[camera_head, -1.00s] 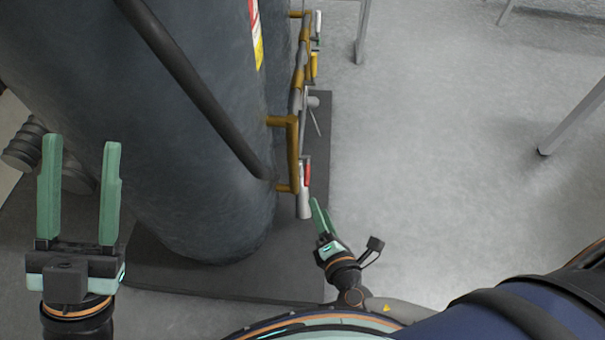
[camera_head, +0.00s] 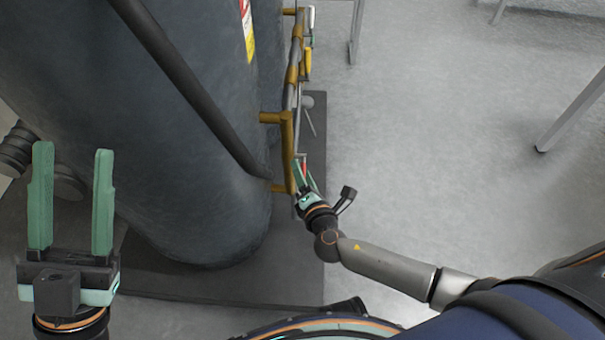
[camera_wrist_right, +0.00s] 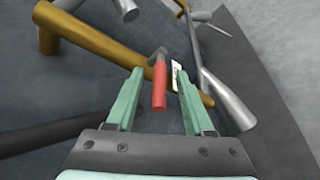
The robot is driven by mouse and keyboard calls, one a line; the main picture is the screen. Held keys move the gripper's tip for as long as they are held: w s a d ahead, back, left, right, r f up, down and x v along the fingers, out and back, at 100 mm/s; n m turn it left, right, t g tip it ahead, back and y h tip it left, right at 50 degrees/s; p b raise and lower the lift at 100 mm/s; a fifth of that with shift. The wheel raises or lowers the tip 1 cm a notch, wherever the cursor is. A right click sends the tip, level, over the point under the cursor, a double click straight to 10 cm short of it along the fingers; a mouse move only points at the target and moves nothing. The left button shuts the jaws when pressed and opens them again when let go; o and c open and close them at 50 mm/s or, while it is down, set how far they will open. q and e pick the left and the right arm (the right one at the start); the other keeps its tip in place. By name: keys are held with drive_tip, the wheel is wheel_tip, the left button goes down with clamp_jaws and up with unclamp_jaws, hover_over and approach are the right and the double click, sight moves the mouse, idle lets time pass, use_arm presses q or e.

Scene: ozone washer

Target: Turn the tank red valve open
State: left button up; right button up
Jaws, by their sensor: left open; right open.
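The red valve handle (camera_wrist_right: 159,85) shows in the right wrist view, between the two fingers of my right gripper (camera_wrist_right: 155,100). The gripper is open, with a finger on each side of the handle; I cannot tell whether either touches it. In the head view my right gripper (camera_head: 303,178) is at the pipes on the tank's right side, and only a sliver of red shows there. The large dark grey tank (camera_head: 130,110) fills the left of the head view. My left gripper (camera_head: 72,205) is open and empty, in front of the tank at the lower left.
Yellow-brown pipes (camera_head: 287,140) run up the tank's right side. A silver pipe (camera_wrist_right: 228,100) lies just right of my right gripper's fingers. A dark sloping bar (camera_head: 180,80) crosses the tank's front. Grey floor (camera_head: 430,150) to the right is clear up to some metal legs (camera_head: 575,110).

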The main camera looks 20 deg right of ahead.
clamp_jaws()
idle(0.4)
drive_tip(key=shift+f, duration=0.1)
idle(0.9)
